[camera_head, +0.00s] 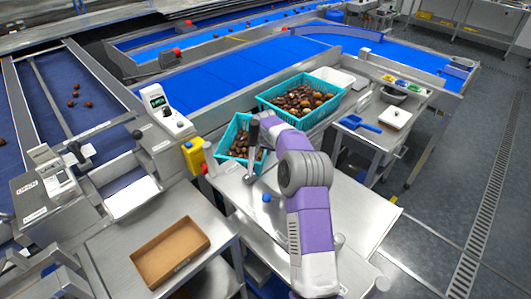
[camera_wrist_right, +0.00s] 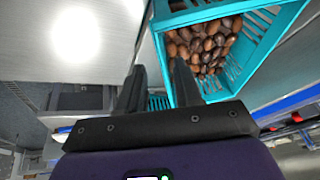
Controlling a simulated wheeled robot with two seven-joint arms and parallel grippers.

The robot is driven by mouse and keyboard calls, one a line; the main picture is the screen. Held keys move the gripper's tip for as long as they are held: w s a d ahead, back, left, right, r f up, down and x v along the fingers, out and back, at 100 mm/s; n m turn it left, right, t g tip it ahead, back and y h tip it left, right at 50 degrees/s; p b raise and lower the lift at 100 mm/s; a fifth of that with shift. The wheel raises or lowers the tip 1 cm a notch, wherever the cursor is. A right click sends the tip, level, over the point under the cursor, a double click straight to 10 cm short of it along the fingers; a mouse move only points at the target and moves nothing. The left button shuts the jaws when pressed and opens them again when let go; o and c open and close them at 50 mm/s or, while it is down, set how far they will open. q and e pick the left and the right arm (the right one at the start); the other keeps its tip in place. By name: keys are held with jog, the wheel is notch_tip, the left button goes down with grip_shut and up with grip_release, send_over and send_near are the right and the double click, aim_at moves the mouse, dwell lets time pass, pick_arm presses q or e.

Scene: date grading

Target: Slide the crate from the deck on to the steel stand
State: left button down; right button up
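A small teal crate (camera_head: 222,150) with brown dates in it sits at the left end of the steel stand's top (camera_head: 325,205), close to the conveyor frame. I cannot tell from here where the deck ends and the stand begins. My right gripper (camera_head: 251,165) points down at the crate's right side and hides part of it. In the right wrist view the fingers (camera_wrist_right: 160,90) are apart, with the teal crate (camera_wrist_right: 262,50) and its dates beyond and beside the right finger. Whether a crate wall lies between the fingers is unclear. My left gripper is out of view.
A larger teal crate (camera_head: 335,101) full of dates stands behind. A side table with a blue scoop (camera_head: 357,123) is to the right. A blue knob (camera_head: 267,198) is near my arm. A brown tray (camera_head: 170,250) lies at front left. The stand's right part is bare.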

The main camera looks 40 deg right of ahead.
jog(key=shift+a+f, duration=0.1)
jog(key=b+x, duration=0.1)
jog(key=x, duration=0.6)
jog(key=shift+f, duration=0.25)
jog(key=shift+c, duration=0.5)
grip_shut()
dwell(1.0)
